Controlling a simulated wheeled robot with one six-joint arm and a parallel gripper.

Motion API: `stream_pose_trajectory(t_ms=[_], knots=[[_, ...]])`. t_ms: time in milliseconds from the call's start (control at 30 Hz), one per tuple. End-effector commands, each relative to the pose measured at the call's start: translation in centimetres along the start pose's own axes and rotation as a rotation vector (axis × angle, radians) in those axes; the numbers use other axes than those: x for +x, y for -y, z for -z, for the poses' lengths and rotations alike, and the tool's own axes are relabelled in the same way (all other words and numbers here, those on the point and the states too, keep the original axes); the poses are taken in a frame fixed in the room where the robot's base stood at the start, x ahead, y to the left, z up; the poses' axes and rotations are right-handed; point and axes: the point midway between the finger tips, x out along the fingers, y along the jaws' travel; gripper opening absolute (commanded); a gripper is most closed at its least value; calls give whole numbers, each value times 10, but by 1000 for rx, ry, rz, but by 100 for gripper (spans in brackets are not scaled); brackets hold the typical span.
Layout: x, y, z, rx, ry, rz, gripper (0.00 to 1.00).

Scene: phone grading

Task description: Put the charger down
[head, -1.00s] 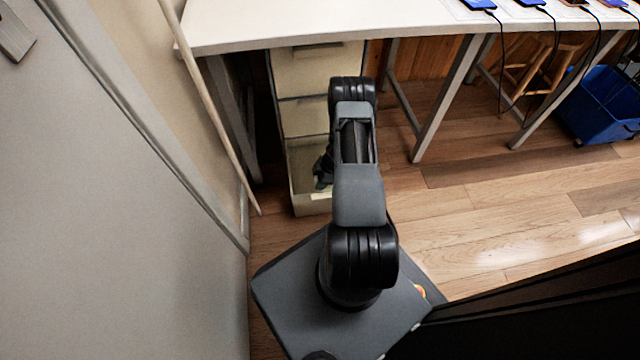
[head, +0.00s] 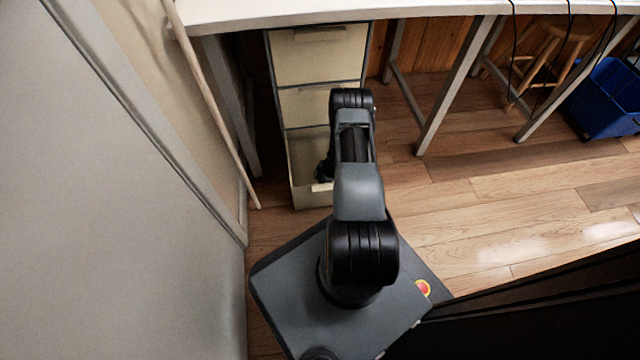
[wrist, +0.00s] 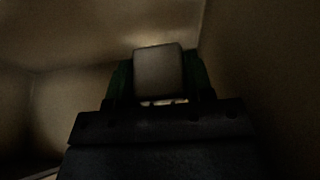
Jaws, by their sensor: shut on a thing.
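The charger (wrist: 158,72) is a pale, block-shaped piece in the wrist view, with what look like metal prongs at its lower edge. My gripper (wrist: 158,85) is shut on it, one dark green finger on each side. In the wrist view, plain beige walls surround them, dim and in shadow. In the head view my arm reaches down into the open bottom drawer (head: 306,160) of a cream drawer unit (head: 318,62). I cannot tell whether the charger touches the drawer floor.
A white table (head: 330,12) stands over the drawer unit, its grey legs to the right. A pole (head: 215,110) leans by the wall at left. A blue bin (head: 606,98) and a wooden stool (head: 545,60) are at right. Wooden floor (head: 500,215) is clear at right.

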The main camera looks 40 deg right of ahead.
Motion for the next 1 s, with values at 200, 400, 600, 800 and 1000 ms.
stream_pose_trajectory(t_ms=[200,400,600,800,1000], knots=[[4,0,-2,0,0,0,20],[10,0,-4,0,0,1,20],[11,0,-4,0,0,0,53],[11,0,-4,0,0,0,72],[11,0,-4,0,0,0,73]])
